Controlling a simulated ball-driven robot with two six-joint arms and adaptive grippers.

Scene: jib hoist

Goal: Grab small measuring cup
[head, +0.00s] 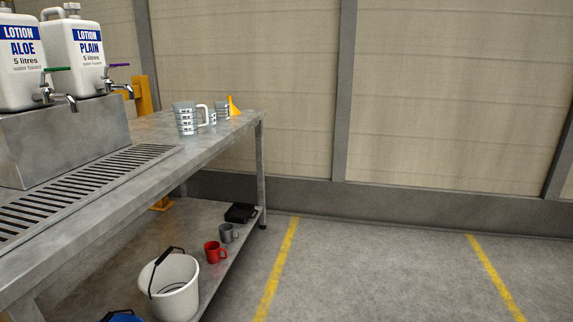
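Several grey measuring cups with dark markings stand near the far end of the metal bench in the head view. The largest cup (185,119) is in front, with its pale handle to the right. A small measuring cup (213,118) shows just right of that handle and is partly hidden by it. Another measuring cup (222,110) stands behind, beside an orange funnel (234,107). Neither of my grippers is in view.
Two lotion containers, ALOE (20,65) and PLAIN (78,55), with taps, stand on a metal block above a slotted drain (90,190). The lower shelf holds a white bucket (175,300), red mug (214,252), grey mug (228,233) and black box (241,212). Floor at right is clear.

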